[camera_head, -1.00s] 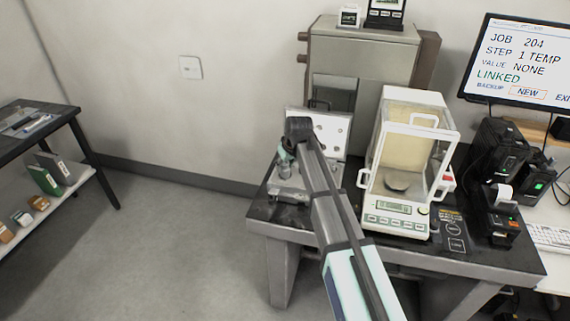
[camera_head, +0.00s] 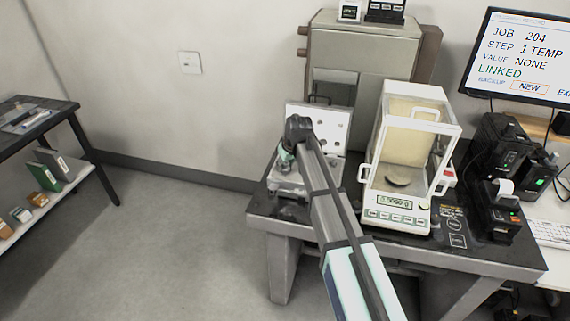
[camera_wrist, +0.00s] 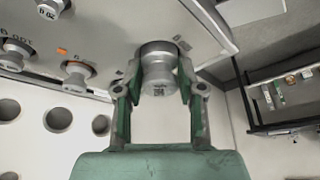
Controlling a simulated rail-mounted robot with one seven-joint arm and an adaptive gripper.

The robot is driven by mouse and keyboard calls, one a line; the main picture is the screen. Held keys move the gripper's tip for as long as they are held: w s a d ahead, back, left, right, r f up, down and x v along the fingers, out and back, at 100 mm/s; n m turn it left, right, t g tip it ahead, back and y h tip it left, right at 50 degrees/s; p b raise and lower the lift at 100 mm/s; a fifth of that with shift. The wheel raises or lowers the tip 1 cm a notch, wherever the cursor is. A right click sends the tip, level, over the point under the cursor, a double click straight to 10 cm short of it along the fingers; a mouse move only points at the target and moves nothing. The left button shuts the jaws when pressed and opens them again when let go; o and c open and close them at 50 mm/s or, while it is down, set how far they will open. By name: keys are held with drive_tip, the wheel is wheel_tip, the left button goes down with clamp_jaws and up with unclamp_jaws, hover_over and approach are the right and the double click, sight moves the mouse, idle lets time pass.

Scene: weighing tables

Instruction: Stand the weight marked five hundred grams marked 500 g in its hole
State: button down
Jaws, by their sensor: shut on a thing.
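A silver cylindrical weight (camera_wrist: 158,62) sits between the fingers of my gripper (camera_wrist: 158,88) in the wrist view. The gripper is shut on it. A small dark mark shows on the weight's side, too blurred to read. The weight is over or against the pale panel of the weight case (camera_wrist: 110,30), close to its edge; I cannot tell whether its base is in a hole. In the head view my gripper (camera_head: 287,158) is at the left part of the case (camera_head: 290,190), and my arm hides much of it.
Other silver weights (camera_wrist: 76,76) stand in the case. Its raised lid (camera_head: 334,118) has round holes. A glass-walled balance (camera_head: 397,212) stands right of the case on the dark table (camera_head: 470,250). A shelf unit (camera_head: 50,130) stands at the far left, with open floor between.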

drive_tip(key=c, duration=0.6)
unclamp_jaws()
